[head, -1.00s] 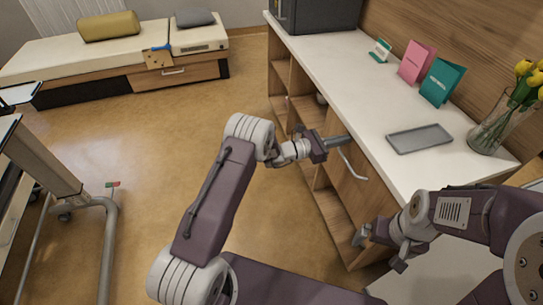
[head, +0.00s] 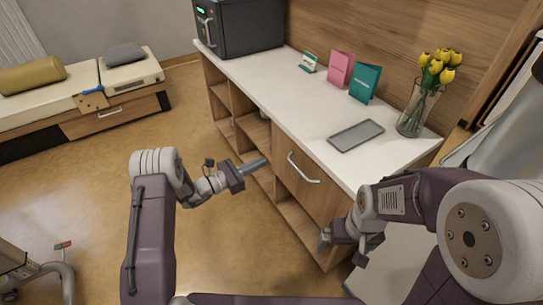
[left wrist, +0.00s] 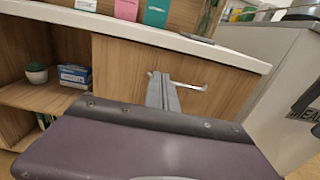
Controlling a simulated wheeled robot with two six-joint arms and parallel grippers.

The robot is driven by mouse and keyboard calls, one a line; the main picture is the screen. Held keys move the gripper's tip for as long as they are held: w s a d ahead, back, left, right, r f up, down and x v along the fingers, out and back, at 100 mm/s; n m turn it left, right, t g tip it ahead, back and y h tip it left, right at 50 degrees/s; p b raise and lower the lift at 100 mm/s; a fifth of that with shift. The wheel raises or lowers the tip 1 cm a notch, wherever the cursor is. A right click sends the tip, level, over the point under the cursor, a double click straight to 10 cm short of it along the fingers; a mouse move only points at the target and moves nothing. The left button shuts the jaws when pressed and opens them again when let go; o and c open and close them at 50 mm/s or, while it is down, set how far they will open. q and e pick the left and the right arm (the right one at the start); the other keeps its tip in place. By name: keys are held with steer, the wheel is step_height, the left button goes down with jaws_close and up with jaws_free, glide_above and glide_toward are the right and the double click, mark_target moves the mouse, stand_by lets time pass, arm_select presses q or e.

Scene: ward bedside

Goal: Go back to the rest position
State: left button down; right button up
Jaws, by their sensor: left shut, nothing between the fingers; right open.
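My left gripper (head: 256,164) is in front of the wooden cabinet (head: 300,190), shut and empty. In the left wrist view its closed fingers (left wrist: 162,92) point at the cabinet door, with the white bar handle (left wrist: 190,86) just behind and to their right. In the head view the handle (head: 303,168) is to the right of the fingers, with a gap between. My right gripper (head: 335,242) hangs low beside the cabinet's near end and is open and empty.
On the white counter (head: 290,105) are a grey tray (head: 356,135), a vase of yellow tulips (head: 412,112), pink (head: 340,68) and teal (head: 365,83) cards and a dark box-shaped appliance (head: 240,25). A bed (head: 75,110) stands far left. The floor (head: 70,190) between is clear.

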arm_select(q)
steer(key=shift+s+a, duration=0.5)
steer(key=shift+a, duration=0.05)
